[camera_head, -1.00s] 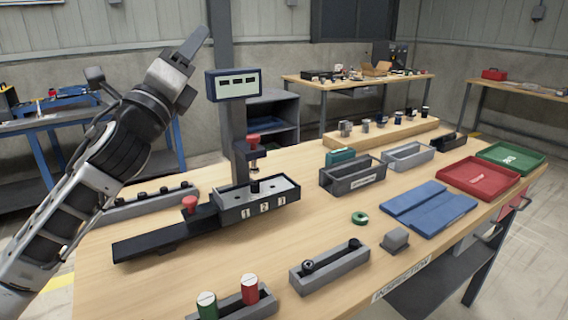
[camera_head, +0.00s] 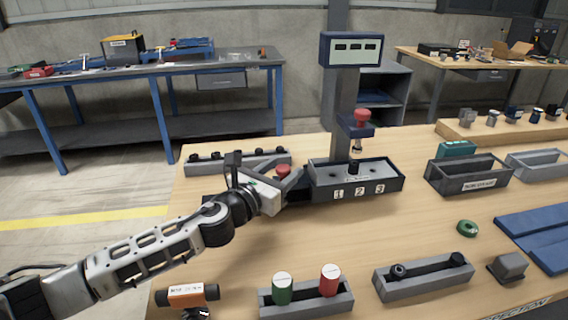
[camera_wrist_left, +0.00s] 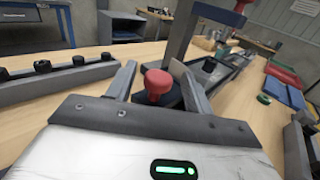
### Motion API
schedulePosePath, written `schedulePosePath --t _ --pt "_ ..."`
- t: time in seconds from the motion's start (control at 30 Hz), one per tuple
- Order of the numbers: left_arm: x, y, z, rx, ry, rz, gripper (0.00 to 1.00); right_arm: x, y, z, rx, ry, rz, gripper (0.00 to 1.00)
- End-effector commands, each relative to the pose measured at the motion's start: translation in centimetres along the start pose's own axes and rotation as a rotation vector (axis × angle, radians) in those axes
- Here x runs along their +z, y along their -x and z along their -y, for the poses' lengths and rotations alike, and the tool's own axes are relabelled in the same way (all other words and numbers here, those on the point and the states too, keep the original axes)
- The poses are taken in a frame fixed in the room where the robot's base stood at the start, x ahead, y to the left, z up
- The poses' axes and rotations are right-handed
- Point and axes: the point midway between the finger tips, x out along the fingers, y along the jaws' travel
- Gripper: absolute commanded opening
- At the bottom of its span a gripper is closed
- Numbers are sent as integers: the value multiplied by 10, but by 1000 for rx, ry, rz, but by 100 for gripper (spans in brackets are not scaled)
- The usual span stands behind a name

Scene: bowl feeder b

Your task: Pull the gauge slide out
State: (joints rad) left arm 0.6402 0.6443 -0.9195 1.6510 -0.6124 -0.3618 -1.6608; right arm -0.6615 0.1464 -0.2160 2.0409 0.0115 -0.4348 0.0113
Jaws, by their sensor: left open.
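The gauge (camera_head: 355,187) is a dark grey block marked 1, 2, 3, with a post and a display (camera_head: 352,50) above it. A red knob (camera_head: 283,169) stands to its left, on the slide side; the wrist view also shows the knob (camera_wrist_left: 157,82). My left gripper (camera_head: 287,181) is open at the knob. In the wrist view its two fingers (camera_wrist_left: 158,88) stand on either side of the knob, with gaps visible. My gripper and forearm hide much of the slide and its dark rail. My right gripper is not in view.
A grey rack with black pegs (camera_head: 238,160) lies behind my gripper. In front are a holder with green and red cylinders (camera_head: 306,297), a grey block with black knobs (camera_head: 424,277) and an orange piece (camera_head: 187,294). A red plunger (camera_head: 361,118) overhangs the gauge.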

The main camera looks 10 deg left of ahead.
Motion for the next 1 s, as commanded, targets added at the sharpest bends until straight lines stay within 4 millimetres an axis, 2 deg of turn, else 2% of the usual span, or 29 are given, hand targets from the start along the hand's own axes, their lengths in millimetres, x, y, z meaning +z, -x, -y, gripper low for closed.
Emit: schedulePosePath --t 0.1,0.2,0.53,0.57,0.73,1.0 --pt "1 -17 -1 2 1 1 52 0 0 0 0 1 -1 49" --pt "0 -26 -1 2 1 0 52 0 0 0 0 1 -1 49" --pt "0 -30 -1 2 1 0 52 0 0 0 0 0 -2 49" --pt "0 -30 -1 2 1 0 46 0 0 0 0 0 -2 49" --pt "0 -30 -1 2 1 0 0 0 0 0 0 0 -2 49" --pt "0 -29 -1 -8 0 0 0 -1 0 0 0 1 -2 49"
